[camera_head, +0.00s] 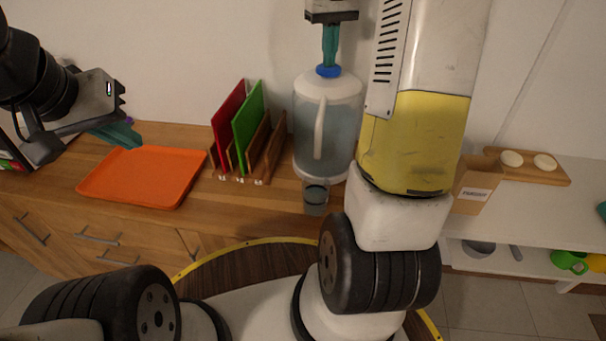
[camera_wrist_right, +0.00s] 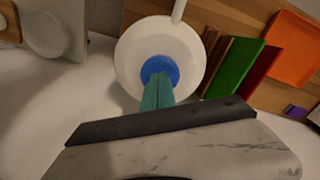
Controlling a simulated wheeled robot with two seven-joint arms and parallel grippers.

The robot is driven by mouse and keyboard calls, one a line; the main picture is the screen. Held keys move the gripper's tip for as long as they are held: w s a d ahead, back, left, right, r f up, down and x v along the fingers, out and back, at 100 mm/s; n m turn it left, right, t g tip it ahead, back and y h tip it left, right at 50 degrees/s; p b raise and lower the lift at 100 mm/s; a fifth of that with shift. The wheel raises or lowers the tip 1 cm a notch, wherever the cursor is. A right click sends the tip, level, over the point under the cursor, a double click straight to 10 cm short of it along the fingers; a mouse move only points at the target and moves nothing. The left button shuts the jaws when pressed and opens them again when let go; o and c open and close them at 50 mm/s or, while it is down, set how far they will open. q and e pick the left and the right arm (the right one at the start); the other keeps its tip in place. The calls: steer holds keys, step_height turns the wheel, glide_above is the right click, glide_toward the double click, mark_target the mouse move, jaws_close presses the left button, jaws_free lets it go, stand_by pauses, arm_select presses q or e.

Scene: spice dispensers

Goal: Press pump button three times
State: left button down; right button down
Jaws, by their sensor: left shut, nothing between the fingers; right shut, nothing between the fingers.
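A large clear bottle (camera_head: 328,120) with a white top and handle stands on the wooden counter. Its blue pump button (camera_head: 328,71) is on top and also shows in the right wrist view (camera_wrist_right: 160,68). My right gripper (camera_head: 329,62) points straight down with its teal fingers closed and empty. Its tips (camera_wrist_right: 156,84) meet the blue button in both views; I cannot tell whether the button is pressed down. My left gripper (camera_head: 130,138) is closed and empty, above the counter at the left, far from the bottle.
A small glass (camera_head: 315,197) stands in front of the bottle. A rack with red (camera_head: 228,112) and green (camera_head: 248,113) boards is left of it. An orange tray (camera_head: 145,176) lies further left. A shelf with a wooden board (camera_head: 525,173) is at right.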

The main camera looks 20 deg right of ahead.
steer(key=shift+r, duration=1.9)
step_height(320, 180, up, 6)
stand_by(0.4)
steer(key=s+a+f+t+y, duration=0.1)
steer(key=s+a+f+t, duration=0.2)
steer(key=s+a, duration=0.3)
steer(key=s+a+f+t+y, duration=0.1)
steer(key=s+a+f+t, duration=0.2)
steer(key=s, duration=1.4)
steer(key=a+f, duration=0.3)
steer(key=shift+a+f, duration=0.15)
steer(key=shift+a, duration=0.25)
